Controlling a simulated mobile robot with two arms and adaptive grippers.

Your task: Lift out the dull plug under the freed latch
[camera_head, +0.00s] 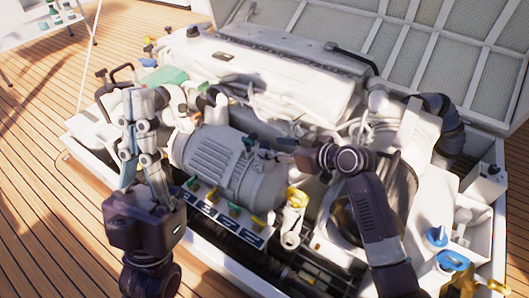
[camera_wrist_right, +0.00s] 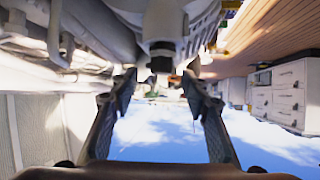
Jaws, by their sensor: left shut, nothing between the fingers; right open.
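I cannot pick out the dull plug or the freed latch for certain. Candidates in the head view are a row of small coloured handles (camera_head: 213,194) above blue-and-white labels, in front of the grey ribbed motor housing (camera_head: 220,158), and a yellow-topped cream fitting (camera_head: 294,218) to their right. My left gripper (camera_head: 135,98) points up at the left of the engine, its fingers together with nothing between them. My right gripper (camera_wrist_right: 157,82) is open and empty in the right wrist view, with a dark-tipped pale cylinder (camera_wrist_right: 161,48) beyond its fingers. In the head view my right arm reaches over the engine's right half.
The white engine block (camera_head: 270,80) fills the hatch centre. The grilled hatch lid (camera_head: 460,50) stands open behind. Black hoses (camera_head: 440,118) and blue-capped parts (camera_head: 437,236) crowd the right side. The wooden deck (camera_head: 40,200) is clear at the left.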

